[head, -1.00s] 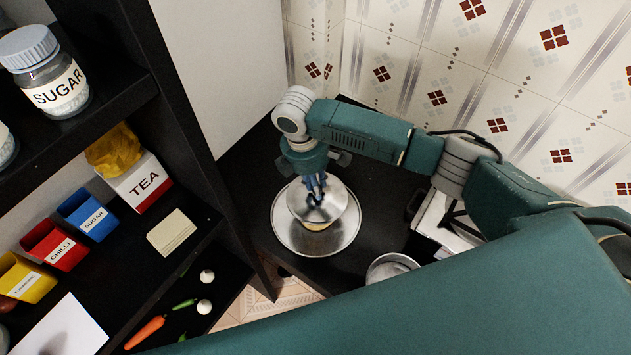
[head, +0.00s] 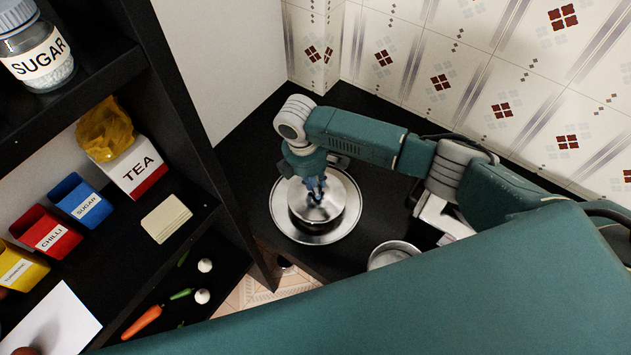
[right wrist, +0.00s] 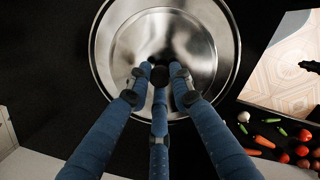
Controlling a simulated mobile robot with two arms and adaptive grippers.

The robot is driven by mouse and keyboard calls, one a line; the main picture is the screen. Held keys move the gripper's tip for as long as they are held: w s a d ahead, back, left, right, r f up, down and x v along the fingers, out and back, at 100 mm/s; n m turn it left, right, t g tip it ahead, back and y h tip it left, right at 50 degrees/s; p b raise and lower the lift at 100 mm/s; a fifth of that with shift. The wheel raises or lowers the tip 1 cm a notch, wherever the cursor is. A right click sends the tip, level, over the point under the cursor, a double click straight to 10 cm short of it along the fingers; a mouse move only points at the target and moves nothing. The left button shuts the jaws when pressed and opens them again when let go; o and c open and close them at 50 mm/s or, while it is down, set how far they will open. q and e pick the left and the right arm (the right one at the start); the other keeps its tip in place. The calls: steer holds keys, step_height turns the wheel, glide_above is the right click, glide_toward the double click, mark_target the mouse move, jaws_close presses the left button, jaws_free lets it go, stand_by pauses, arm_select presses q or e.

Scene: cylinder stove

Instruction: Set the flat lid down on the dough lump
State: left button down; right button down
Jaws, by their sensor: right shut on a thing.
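The flat lid (head: 333,195) is a round shiny metal disc with a dark knob, held level over a wide metal plate (head: 346,229) on the black counter. My right gripper (head: 316,196) points down and is shut on the lid's knob; in the right wrist view its blue fingers (right wrist: 158,78) close around it above the lid (right wrist: 190,35). The dough lump is hidden under the lid, so I cannot tell whether the lid touches it. My left gripper is not in view.
A metal pot (head: 392,252) stands right of the plate, close to my arm. A black shelf on the left holds a sugar jar (head: 38,52), a tea box (head: 137,167) and coloured boxes. The tiled wall (head: 480,80) is behind. Counter behind the plate is clear.

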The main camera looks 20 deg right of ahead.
steer(key=shift+f, duration=0.6)
stand_by(1.1)
steer(key=c, duration=1.5)
jaws_free()
steer(key=shift+o, duration=0.2)
step_height(320, 180, up, 12)
steer(key=a, duration=0.1)
steer(key=shift+a, duration=0.35)
steer(key=shift+w+f, duration=0.1)
